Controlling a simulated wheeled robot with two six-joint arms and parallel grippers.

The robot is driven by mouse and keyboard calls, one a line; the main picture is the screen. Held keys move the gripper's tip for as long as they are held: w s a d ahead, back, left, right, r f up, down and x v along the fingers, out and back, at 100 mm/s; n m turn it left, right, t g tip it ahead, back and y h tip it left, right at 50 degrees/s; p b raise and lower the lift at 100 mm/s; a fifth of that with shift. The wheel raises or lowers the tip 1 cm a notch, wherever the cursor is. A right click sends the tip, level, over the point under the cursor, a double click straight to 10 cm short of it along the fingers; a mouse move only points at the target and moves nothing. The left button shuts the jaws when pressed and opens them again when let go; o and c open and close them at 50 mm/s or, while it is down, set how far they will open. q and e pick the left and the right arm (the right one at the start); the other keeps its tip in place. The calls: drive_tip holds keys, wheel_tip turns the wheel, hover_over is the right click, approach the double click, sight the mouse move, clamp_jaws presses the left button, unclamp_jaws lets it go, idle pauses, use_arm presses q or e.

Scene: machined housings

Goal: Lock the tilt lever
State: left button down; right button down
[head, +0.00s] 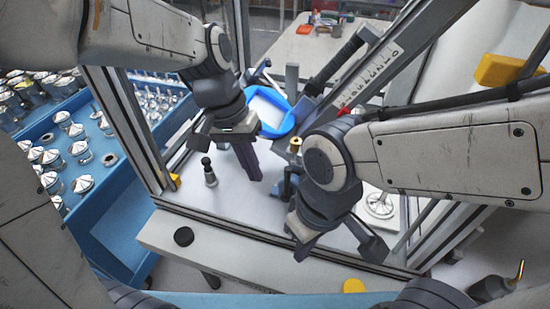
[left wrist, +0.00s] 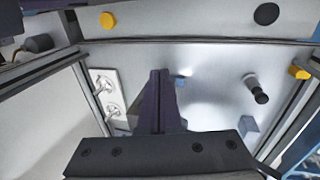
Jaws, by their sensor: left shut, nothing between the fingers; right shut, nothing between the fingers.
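A short metal post with a black knob (head: 209,172) stands on the light plate in the enclosure. It also shows in the left wrist view (left wrist: 257,90). A long dark-gripped handle (head: 342,58) slants beside the scaled column. I cannot tell which of these is the tilt lever. My left gripper (head: 251,170) has its purple fingers together, empty, over the plate, right of the post and apart from it. The fingers also show in the left wrist view (left wrist: 161,105). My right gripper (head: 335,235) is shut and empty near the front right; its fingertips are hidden.
A blue ring-shaped part (head: 292,122) lies behind my left gripper. Metal posts (head: 135,125) frame the enclosure. A blue tray of machined parts (head: 112,222) stands at left. A black knob (head: 183,236) and a yellow button (head: 354,286) are on the front edge. The plate's front left is clear.

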use_arm(q)
drive_tip(key=w+a+r+n+h, duration=0.1)
drive_tip(key=w+a, duration=0.2)
drive_tip(key=w, duration=0.5)
drive_tip(key=shift+a+n+h, duration=0.3)
drive_tip(key=shift+n, duration=0.1)
drive_tip(key=shift+w, duration=0.1)
drive_tip(key=p, duration=0.1)
approach(288, 182)
drive_tip(key=a+f, duration=0.4)
drive_tip(key=f, duration=0.1)
drive_tip(key=shift+w+d+f+p, duration=0.1)
drive_tip(key=shift+d+f+p, duration=0.1)
drive_tip(key=shift+d+p, duration=0.65)
drive_tip(key=shift+w+d+f+p, duration=0.15)
drive_tip(key=shift+d+p, duration=0.2)
drive_tip(key=shift+d, duration=1)
drive_tip(key=shift+s, duration=0.1)
